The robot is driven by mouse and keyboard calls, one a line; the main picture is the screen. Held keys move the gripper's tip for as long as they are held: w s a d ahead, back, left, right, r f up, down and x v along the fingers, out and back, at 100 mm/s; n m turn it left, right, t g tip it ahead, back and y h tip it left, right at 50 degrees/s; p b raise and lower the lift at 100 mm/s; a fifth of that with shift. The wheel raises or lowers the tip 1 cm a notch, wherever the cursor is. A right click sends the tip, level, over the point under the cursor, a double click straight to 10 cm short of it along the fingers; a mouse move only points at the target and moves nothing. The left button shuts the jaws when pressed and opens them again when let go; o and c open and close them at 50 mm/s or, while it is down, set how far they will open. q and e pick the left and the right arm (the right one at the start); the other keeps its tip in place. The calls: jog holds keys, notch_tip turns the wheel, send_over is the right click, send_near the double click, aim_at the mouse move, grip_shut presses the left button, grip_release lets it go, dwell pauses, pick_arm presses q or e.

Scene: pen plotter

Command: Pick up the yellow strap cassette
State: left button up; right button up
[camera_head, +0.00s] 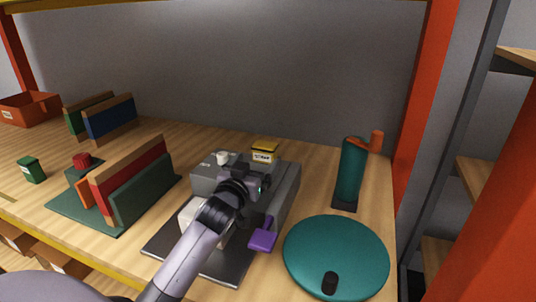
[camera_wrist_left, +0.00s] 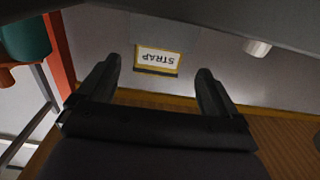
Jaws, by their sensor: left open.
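The yellow strap cassette (camera_head: 265,150) sits at the back of the grey machine, with a white label on its front. In the left wrist view the cassette (camera_wrist_left: 157,61) shows upside down, its label reading STRAP, in line with the gap between my fingers. My left gripper (camera_head: 256,186) is over the machine, in front of the cassette. In the left wrist view its two dark fingers (camera_wrist_left: 156,76) are apart with nothing held between them. I cannot tell the exact distance to the cassette. My right gripper is in neither view.
The grey machine (camera_head: 286,190) stands on a dark plate, with a white knob (camera_head: 223,158) on top and a purple part (camera_head: 263,240) at its front. A teal disc (camera_head: 335,253) and teal bottle-like object (camera_head: 350,175) stand right. Red and green panels (camera_head: 137,183) stand left.

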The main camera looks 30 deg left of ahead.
aim_at(262, 155)
pick_arm(q)
jog(key=shift+x, duration=3.25)
jog(key=shift+d+r, duration=0.15)
jog(key=shift+d, duration=0.05)
jog(key=c, duration=1.1)
